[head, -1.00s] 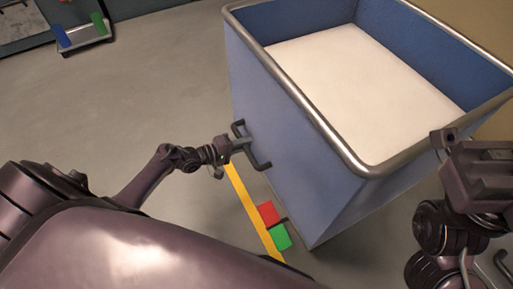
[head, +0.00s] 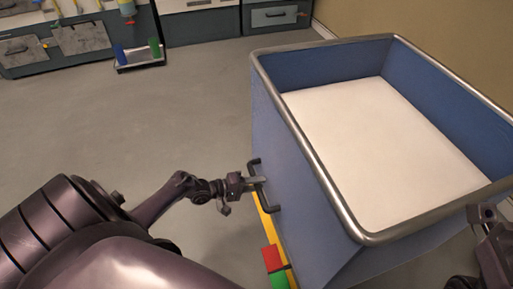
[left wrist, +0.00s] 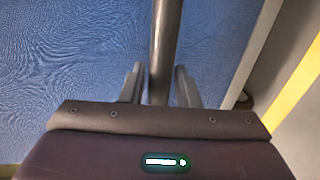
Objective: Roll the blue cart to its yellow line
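The blue cart (head: 310,215) is an open bin with a metal rim and a white inside floor, standing at the right in the head view. Its dark handle (head: 255,163) is on the left wall. My left gripper (head: 260,181) is at this handle. In the left wrist view its two fingers (left wrist: 160,85) close in on either side of the handle bar (left wrist: 163,40). The yellow line (head: 266,220) runs on the floor along the cart's left wall, partly hidden by it. My right gripper (head: 485,214) is by the cart's near right rim; its fingers are unclear.
A red block (head: 272,257) and a green block (head: 279,281) show low beside the cart, over the line. Grey cabinets (head: 205,22) stand at the back, with a small tray (head: 140,60) in front. The floor (head: 160,125) left of the cart is clear.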

